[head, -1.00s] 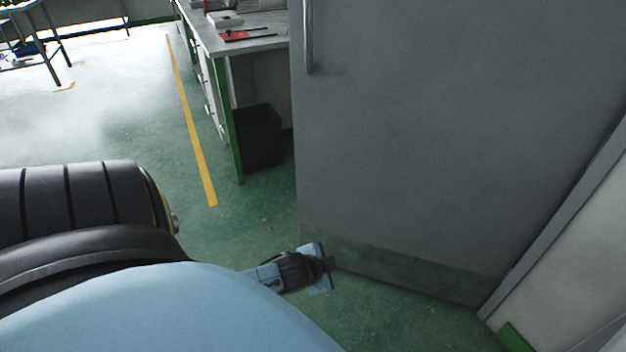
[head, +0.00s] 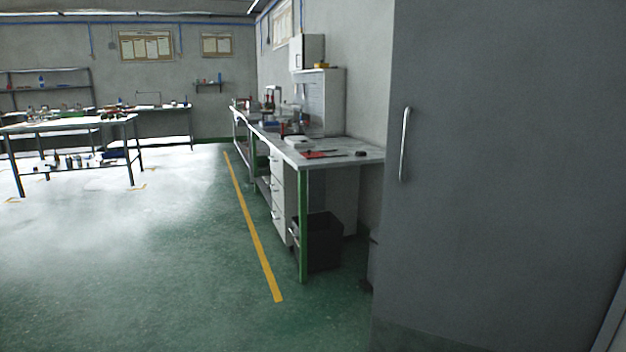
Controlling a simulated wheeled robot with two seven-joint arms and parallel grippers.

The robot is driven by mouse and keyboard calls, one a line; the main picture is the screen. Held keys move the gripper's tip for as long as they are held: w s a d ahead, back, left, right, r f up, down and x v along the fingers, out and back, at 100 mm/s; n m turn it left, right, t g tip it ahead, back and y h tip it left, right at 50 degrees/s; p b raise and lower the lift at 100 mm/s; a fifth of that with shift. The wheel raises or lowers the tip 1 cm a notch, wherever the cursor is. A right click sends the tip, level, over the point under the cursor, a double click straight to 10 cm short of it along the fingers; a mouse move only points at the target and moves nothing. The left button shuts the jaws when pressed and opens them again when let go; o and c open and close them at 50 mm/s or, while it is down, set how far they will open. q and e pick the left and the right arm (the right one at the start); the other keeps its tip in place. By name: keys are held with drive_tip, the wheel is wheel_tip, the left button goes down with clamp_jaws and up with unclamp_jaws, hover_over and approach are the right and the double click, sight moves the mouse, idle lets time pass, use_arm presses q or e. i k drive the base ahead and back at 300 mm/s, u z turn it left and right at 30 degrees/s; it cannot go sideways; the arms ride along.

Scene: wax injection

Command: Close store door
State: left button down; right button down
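The store door (head: 490,200) is a large grey panel filling the right side of the head view. It has a vertical metal handle (head: 405,145) near its left edge. The door stands ajar into the room, its free edge toward the workbench, and its right side runs to a frame (head: 612,325) at the lower right. The door's bottom edge is out of the picture. Neither of my grippers shows in the current view, so their contact with the door cannot be told.
A workbench (head: 360,153) with a green leg stands left of the door along the wall, with a black bin (head: 318,240) under it. A yellow floor line (head: 252,225) runs beside it. Tables (head: 70,125) stand at the far left. The green floor (head: 150,270) between is clear.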

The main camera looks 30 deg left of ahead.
sight(503, 220)
drive_tip(key=u, duration=1.05)
drive_tip(key=i, duration=2.15)
drive_tip(key=z, duration=0.7)
